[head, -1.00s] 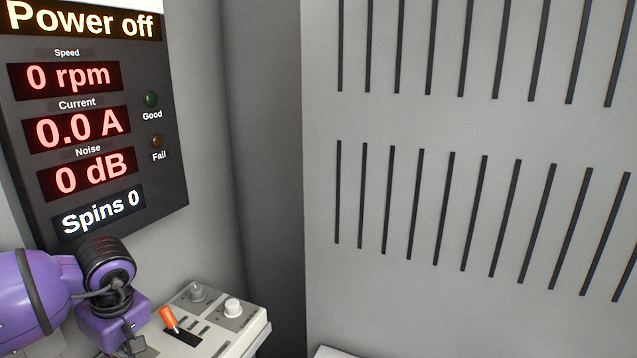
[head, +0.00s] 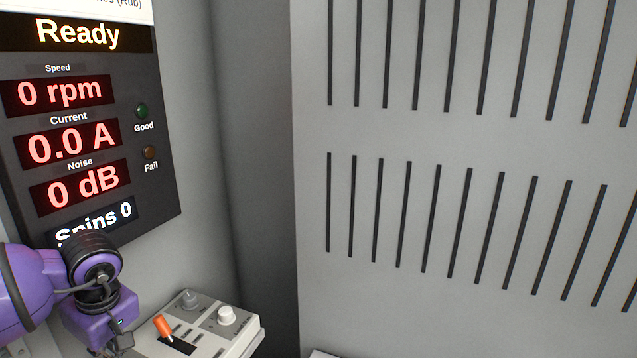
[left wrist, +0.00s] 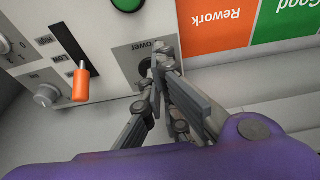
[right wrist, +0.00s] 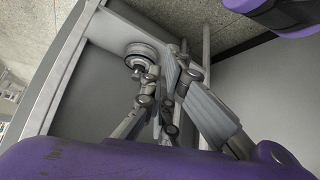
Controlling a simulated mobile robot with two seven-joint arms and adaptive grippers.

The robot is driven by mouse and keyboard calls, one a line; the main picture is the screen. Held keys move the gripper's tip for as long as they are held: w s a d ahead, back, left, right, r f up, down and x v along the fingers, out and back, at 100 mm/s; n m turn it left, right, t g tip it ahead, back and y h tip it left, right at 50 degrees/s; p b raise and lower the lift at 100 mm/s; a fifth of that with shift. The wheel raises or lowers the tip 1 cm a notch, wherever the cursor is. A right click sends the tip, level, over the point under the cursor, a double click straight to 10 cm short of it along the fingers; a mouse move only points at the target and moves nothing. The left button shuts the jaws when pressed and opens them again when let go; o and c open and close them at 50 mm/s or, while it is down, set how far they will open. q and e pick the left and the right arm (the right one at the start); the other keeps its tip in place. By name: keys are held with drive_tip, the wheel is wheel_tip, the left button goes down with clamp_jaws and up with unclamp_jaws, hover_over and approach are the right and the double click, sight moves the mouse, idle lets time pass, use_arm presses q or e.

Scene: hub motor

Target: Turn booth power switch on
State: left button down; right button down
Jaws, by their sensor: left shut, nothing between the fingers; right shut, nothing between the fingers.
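The booth power switch, under the "Power" label (left wrist: 152,47) on the control box (head: 240,340), is mostly hidden behind my left gripper in the left wrist view; only a dark round part (left wrist: 145,67) shows. My left gripper (left wrist: 160,68) is shut and empty, its fingertips right at that switch; I cannot tell if they touch it. The display (head: 78,34) in the head view reads "Ready", with 0 rpm, 0.0 A and 0 dB. My right gripper (right wrist: 165,68) is shut and empty in the right wrist view, outside the head view.
Beside the switch are an orange lever (left wrist: 81,82), a grey knob (left wrist: 46,95) and a green button (left wrist: 127,3). An orange "Rework" panel (left wrist: 215,22) lies near the gripper. A round metal part (right wrist: 142,52) is close to my right gripper. A slotted grey wall (head: 310,200) stands at right.

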sight(136, 352)
use_arm(q)
drive_tip(key=shift+a+p+v, duration=0.2)
drive_tip(key=shift+p+v, duration=0.1)
drive_tip(key=shift+v, duration=0.6)
use_arm(e)
drive_tip(key=shift+w+r, duration=0.3)
drive_tip(key=shift+r, duration=0.35)
use_arm(q)
drive_tip(key=shift+w+r, duration=0.1)
